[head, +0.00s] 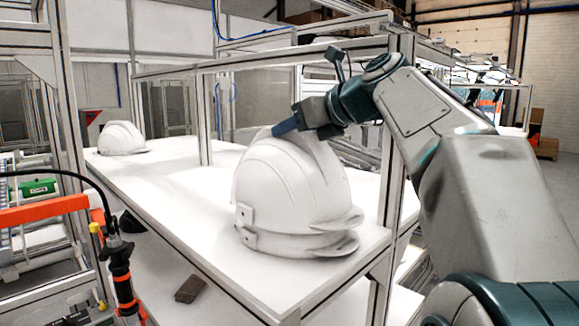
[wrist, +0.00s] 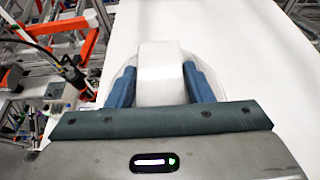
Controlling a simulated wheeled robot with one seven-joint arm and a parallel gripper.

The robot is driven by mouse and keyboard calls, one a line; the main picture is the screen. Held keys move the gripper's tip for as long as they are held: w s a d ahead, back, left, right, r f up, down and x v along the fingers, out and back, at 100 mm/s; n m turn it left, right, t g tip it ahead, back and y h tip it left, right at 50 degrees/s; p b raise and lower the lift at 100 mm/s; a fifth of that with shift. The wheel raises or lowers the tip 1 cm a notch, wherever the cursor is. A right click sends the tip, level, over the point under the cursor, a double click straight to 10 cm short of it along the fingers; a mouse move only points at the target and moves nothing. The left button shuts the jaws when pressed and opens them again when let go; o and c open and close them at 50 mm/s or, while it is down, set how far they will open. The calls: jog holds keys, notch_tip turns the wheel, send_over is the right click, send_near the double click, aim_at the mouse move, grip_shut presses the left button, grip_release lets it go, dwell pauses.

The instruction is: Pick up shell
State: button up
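White helmet shells (head: 290,190) stand nested in a stack on the near end of the white table (head: 190,205), with two brims showing one above the other at the right. My gripper (head: 288,127) is at the crown of the top shell. In the wrist view, the blue fingers (wrist: 160,85) lie along both sides of the shell's raised white ridge (wrist: 160,75), with no clear gap, so my gripper looks shut on it. The fingertips are partly hidden by the shell. The stack sits level on the table, and I see no lift.
Another white shell (head: 121,138) stands at the table's far left end. Metal frame posts (head: 205,120) rise at the table's back. A dark block (head: 190,288) lies below the near edge. An orange and black tool (head: 123,280) hangs at the left. The table between the shells is clear.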

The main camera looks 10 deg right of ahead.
grip_shut()
